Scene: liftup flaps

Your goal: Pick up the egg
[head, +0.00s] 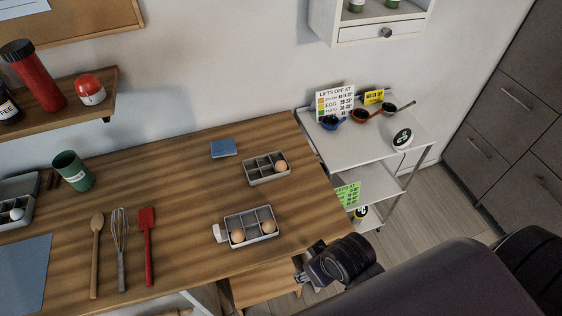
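A grey divided tray (250,212) stands near the table's front edge. It holds a brown egg (237,236) in its front left compartment and another brown egg (269,227) at its front right. A second grey tray (254,182) farther back holds one brown egg (281,167) at its right. A white egg (16,214) sits in a grey tray (22,224) at the far left. My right gripper (308,262) is past the table's front right edge, to the right of the nearer tray. Its fingers look apart with nothing between them. My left gripper is not in view.
A wooden spoon (96,250), whisk (121,250), red spatula (147,240) and green cup (73,171) are on the left of the table (185,205). A white cart (350,150) with small bowls stands right of it.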

